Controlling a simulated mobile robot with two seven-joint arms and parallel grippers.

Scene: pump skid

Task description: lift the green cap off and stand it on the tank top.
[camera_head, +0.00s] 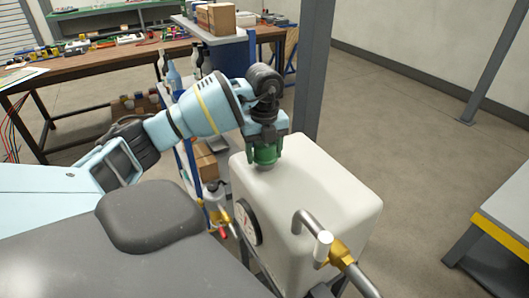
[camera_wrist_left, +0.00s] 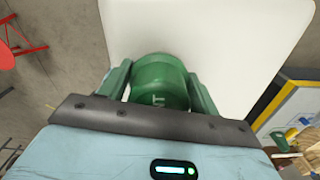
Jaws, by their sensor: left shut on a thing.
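The green cap (camera_wrist_left: 158,82) is between the two fingers of my left gripper (camera_wrist_left: 160,88) in the left wrist view. My left gripper (camera_head: 265,153) is shut on the cap and points down at the top of the white tank (camera_head: 318,188). In the head view the cap is mostly hidden by the fingers. The tank top (camera_wrist_left: 225,40) around the cap is bare. My right gripper is not in view.
A pressure gauge (camera_head: 247,222) is on the tank's front left side. A grey pipe with a brass fitting (camera_head: 341,253) stands before the tank. A grey post (camera_head: 313,70) rises behind it. A workbench (camera_head: 100,62) with tools is at the back left. Open floor lies to the right.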

